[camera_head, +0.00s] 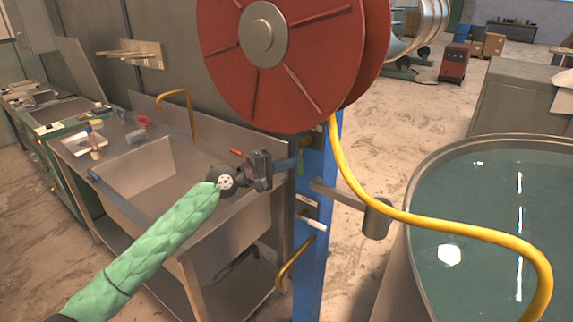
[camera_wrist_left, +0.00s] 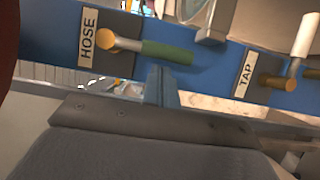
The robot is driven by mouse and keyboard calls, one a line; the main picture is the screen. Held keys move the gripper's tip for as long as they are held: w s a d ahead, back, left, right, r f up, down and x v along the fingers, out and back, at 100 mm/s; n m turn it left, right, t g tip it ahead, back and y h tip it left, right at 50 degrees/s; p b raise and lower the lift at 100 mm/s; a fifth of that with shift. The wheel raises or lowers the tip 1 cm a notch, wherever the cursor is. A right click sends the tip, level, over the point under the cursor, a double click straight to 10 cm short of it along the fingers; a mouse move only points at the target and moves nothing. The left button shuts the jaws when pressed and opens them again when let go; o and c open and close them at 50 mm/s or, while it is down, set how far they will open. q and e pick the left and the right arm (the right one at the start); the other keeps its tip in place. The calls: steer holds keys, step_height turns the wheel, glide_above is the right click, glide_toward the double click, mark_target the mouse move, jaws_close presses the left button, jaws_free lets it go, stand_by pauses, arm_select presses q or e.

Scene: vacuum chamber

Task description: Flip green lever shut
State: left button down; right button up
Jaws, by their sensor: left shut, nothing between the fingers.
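The green lever (camera_head: 301,160) is on the blue post, small in the head view. In the left wrist view the green lever (camera_wrist_left: 168,52) extends sideways from a brass pivot beside the HOSE label (camera_wrist_left: 88,38). My left gripper (camera_head: 289,164) is shut and empty, its tips close to the lever. In the wrist view the shut fingers (camera_wrist_left: 160,84) reach up to the handle's lower edge; I cannot tell whether they touch it. My right gripper is not in view.
A white lever (camera_head: 313,222) by the TAP label (camera_wrist_left: 245,77) sits lower on the blue post (camera_head: 310,271). A red reel (camera_head: 225,75) hangs above, its yellow hose (camera_head: 440,224) running to a water tank (camera_head: 505,145). A metal sink (camera_head: 150,170) lies left.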

arm_select(q)
steer(key=shift+s+d+f+n, duration=0.1)
steer(key=shift+d+n, duration=0.05)
steer(key=shift+n, duration=0.15)
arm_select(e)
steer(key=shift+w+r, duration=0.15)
